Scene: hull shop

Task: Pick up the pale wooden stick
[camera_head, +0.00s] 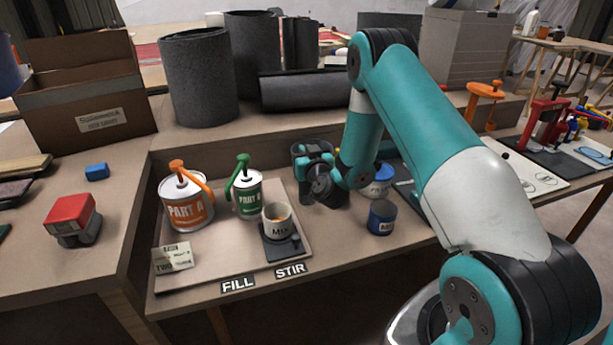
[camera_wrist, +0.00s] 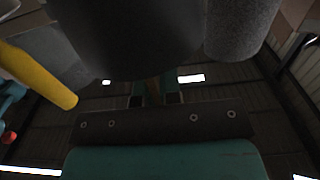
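No stick can be made out in the head view. In the wrist view my gripper's two dark fingertips (camera_wrist: 154,99) stand apart. A narrow brownish piece (camera_wrist: 153,88) shows between them, possibly the wooden stick. It is too dark to tell whether the fingers touch it.
A MIX cup (camera_head: 277,221) stands on a dark pad at front. The PART A can (camera_head: 186,203) and green-labelled can (camera_head: 247,198) have pumps. Grey rolls (camera_head: 200,80) stand behind.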

